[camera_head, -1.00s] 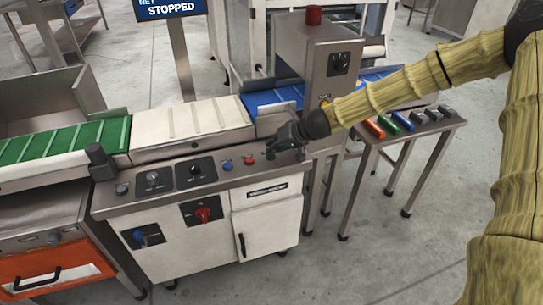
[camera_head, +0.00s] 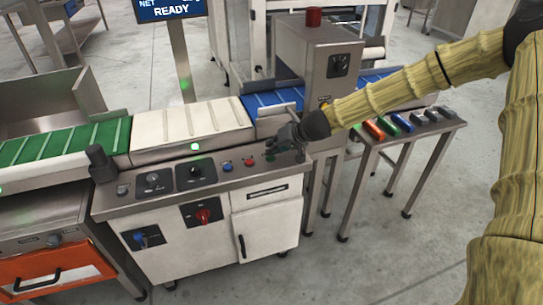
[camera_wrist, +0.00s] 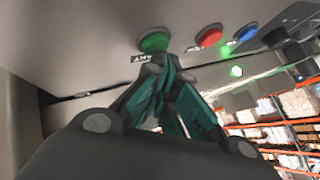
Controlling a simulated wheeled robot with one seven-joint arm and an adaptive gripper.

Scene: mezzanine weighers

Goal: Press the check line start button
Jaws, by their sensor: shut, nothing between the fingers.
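The green button (camera_wrist: 155,43) on the control cabinet's top panel (camera_head: 215,178) shows in the wrist view, right at the tips of my gripper (camera_wrist: 157,62). The fingers are shut with nothing between them. The tips appear to touch the green button or sit just off it. In the head view my gripper (camera_head: 272,153) points down at the right end of the panel and hides most of that button. A red button (camera_head: 249,162) and a blue button (camera_head: 227,166) sit to its left. The display (camera_head: 171,10) reads READY.
Black knobs (camera_head: 195,171) and a dark post (camera_head: 101,162) stand on the panel's left part. The conveyor with green, white and blue belts (camera_head: 190,122) runs behind. A metal housing (camera_head: 318,55) stands behind my gripper. A side table (camera_head: 448,127) with several small blocks is at right.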

